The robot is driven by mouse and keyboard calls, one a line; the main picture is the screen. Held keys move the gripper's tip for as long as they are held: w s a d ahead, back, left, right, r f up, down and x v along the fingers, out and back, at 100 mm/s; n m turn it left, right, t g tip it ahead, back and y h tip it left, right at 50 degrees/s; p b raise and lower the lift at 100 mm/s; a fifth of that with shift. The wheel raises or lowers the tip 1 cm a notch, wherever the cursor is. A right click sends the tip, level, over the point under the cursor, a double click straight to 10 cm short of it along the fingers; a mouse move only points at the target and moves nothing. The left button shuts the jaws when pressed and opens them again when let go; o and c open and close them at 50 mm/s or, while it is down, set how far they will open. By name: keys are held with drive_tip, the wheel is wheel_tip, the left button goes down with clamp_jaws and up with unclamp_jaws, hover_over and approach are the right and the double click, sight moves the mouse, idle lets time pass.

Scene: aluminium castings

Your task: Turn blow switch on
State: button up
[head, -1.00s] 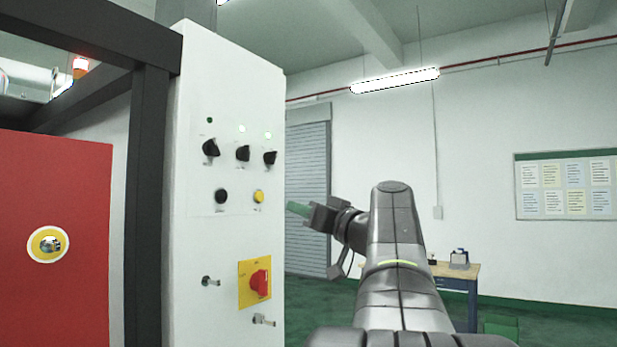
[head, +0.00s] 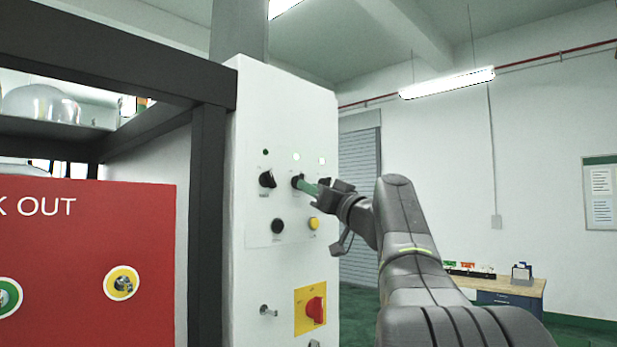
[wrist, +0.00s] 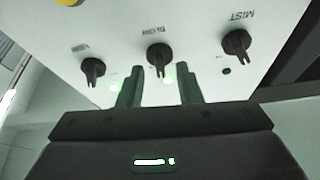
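The blow switch (wrist: 160,57) is a black rotary knob, the middle of three in the wrist view, its label upside down. In the head view it (head: 298,181) sits in the upper row of the white panel (head: 250,230). My gripper (wrist: 160,72) is open and empty, its two green fingers apart, tips close to the knob and one toward each side of it. Contact cannot be told. In the head view my gripper (head: 308,188) reaches the panel from the right and hides the third knob. The lamp (head: 296,156) above the blow switch glows.
The mist switch (wrist: 238,42) and another black knob (wrist: 92,70) flank the blow switch. Below it are a black button (head: 278,226), a yellow button (head: 313,223) and a red rotary switch (head: 315,309). A dark frame post (head: 207,220) stands left of the panel.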

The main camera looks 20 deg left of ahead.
drive_tip(key=shift+x, duration=1)
drive_tip(key=shift+d, duration=0.1)
clamp_jaws()
drive_tip(key=shift+s+m, duration=0.1)
drive_tip(key=shift+m, duration=0.2)
drive_tip(key=shift+s+r+m+t+h+p, duration=0.1)
drive_tip(key=shift+m+t+h+p, duration=0.45)
drive_tip(key=shift+m, duration=1)
drive_tip(key=shift+s+r+m+t+h+p, duration=0.1)
drive_tip(key=shift+m+t+h+p, duration=0.2)
drive_tip(key=shift+m+t+h, duration=0.85)
drive_tip(key=shift+m+g+y, duration=0.3)
drive_tip(key=shift+m+y, duration=0.1)
drive_tip(key=shift+y, duration=0.1)
unclamp_jaws()
drive_tip(key=shift+w+f, duration=0.1)
drive_tip(key=shift+f, duration=0.05)
